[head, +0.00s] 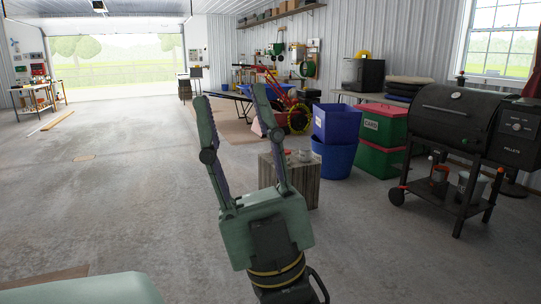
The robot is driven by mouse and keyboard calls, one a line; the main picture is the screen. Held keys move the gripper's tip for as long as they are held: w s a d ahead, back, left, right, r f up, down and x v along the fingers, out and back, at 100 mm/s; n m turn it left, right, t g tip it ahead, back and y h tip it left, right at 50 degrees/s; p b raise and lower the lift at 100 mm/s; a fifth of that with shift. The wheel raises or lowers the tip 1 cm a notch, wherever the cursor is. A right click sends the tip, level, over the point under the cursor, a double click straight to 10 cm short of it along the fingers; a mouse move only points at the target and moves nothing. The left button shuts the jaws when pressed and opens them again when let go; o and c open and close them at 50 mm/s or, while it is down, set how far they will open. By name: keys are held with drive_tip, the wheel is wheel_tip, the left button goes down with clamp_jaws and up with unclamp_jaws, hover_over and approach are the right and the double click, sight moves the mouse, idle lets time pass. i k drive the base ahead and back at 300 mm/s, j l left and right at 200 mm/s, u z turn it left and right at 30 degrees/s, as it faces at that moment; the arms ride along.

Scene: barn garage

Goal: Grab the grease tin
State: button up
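My gripper (231,95) is in the middle of the head view, with its two long fingers spread wide and nothing between them. Behind its right finger stands a wooden crate (304,186), partly covered by the gripper. On the crate's top are small items, among them a pale, low round one (305,155) and a reddish one beside the finger. They are too small to tell whether one is the grease tin. A small can (439,174) and a pale bucket (472,184) sit on the grill's lower shelf. I cannot tell whether either is the grease tin.
A black pellet grill (452,113) stands at the right. The concrete floor (120,190) on the left is mostly clear.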

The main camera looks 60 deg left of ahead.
sight(304, 152)
drive_tip(key=u, duration=1.5)
drive_tip(key=i+z, duration=0.25)
drive_tip(key=i+l, duration=0.1)
drive_tip(key=i, duration=4.3)
drive_tip(key=i+u, duration=0.25)
drive_tip(key=i, duration=0.3)
